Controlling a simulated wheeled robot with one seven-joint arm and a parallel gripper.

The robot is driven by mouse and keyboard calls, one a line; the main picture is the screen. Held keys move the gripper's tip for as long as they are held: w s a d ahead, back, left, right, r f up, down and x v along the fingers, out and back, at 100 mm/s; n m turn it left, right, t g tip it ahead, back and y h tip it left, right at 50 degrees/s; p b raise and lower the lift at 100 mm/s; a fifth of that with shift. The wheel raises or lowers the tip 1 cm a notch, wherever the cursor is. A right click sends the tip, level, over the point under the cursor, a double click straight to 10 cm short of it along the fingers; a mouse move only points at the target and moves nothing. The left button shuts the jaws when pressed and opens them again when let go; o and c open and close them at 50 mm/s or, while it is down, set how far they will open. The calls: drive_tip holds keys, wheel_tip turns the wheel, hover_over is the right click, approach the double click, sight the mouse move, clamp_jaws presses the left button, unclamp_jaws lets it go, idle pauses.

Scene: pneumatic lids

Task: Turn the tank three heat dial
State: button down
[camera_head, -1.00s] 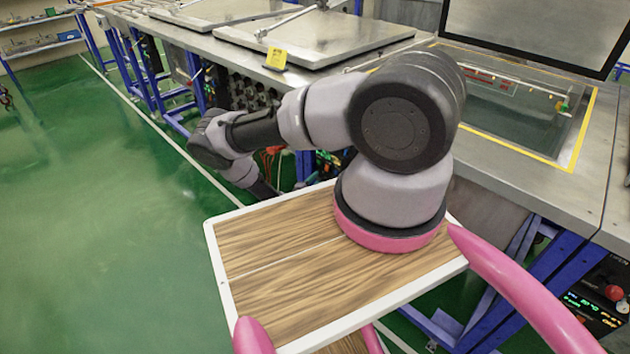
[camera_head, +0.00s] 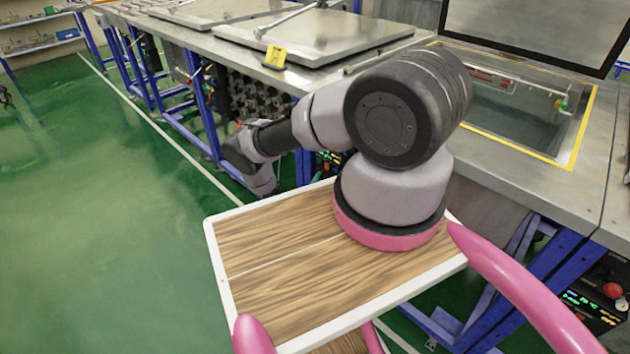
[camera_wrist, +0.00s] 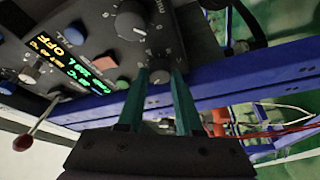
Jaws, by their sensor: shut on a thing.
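In the wrist view, a dark control panel (camera_wrist: 95,60) fills the upper left, with a lit display (camera_wrist: 65,62) and several buttons. A round dial (camera_wrist: 131,20) with white markings sits at the top. A smaller dark knob (camera_wrist: 159,77) is lower on the panel, between my teal fingertips. My gripper (camera_wrist: 159,80) is shut on this knob. I cannot read which tank the panel belongs to or the knob's label. In the head view my gripper is hidden below the arm; only the arm shows.
A blue frame beam (camera_wrist: 225,87) runs close beside the fingers, with red cables (camera_wrist: 275,130) beyond. A red-tipped lever (camera_wrist: 28,140) is at the left. In the head view, a steel counter (camera_head: 480,150) with an open tank (camera_head: 520,115) stands beside me; green floor is clear at left.

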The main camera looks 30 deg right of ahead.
drive_tip(key=shift+f+m+h, duration=0.1)
drive_tip(key=shift+m+h, duration=0.2)
drive_tip(key=shift+m, duration=0.3)
drive_tip(key=c, duration=0.8)
unclamp_jaws()
drive_tip(key=shift+c, duration=0.2)
wheel_tip(320, 180, up, 10)
drive_tip(key=shift+r, duration=0.1)
